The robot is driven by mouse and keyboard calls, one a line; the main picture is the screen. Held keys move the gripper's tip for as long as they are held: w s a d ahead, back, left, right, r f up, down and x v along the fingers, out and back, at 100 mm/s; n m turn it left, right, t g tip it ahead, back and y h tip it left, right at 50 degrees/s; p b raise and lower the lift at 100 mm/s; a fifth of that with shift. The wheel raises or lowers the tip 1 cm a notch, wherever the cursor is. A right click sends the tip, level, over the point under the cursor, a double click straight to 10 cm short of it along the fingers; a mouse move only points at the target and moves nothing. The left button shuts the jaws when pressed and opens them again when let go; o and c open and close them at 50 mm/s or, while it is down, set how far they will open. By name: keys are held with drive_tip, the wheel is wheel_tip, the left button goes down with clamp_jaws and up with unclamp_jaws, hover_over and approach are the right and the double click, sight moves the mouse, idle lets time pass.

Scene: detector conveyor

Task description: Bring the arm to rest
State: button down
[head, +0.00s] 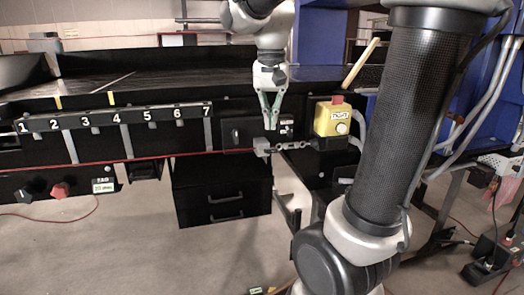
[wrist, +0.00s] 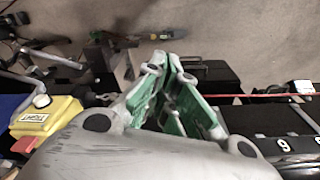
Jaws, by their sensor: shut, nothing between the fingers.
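My gripper (head: 270,121) hangs pointing down in front of the conveyor's front edge, near the middle of the head view. Its green-padded fingers come together at the tips with nothing between them. In the wrist view my gripper (wrist: 178,60) shows close up, with its fingers angled toward each other. Just below the fingertips in the head view is a small grey block (head: 262,146) on a chain. I cannot tell whether the fingertips touch it.
The black conveyor (head: 150,88) carries a numbered rail (head: 100,122) at left. A yellow box (head: 332,118) with a red top stands right of my gripper; it also shows in the wrist view (wrist: 45,118). A black drawer unit (head: 222,185) stands below. Open floor lies in front.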

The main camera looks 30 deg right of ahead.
drive_tip(key=s+a+f+n+t, duration=0.1)
drive_tip(key=s+f+n+t, duration=0.2)
drive_tip(key=s, duration=1)
wheel_tip(320, 180, down, 2)
drive_tip(key=n, duration=0.4)
drive_tip(key=shift+s+y, duration=0.3)
drive_tip(key=shift+y, duration=0.1)
drive_tip(key=shift+f, duration=0.1)
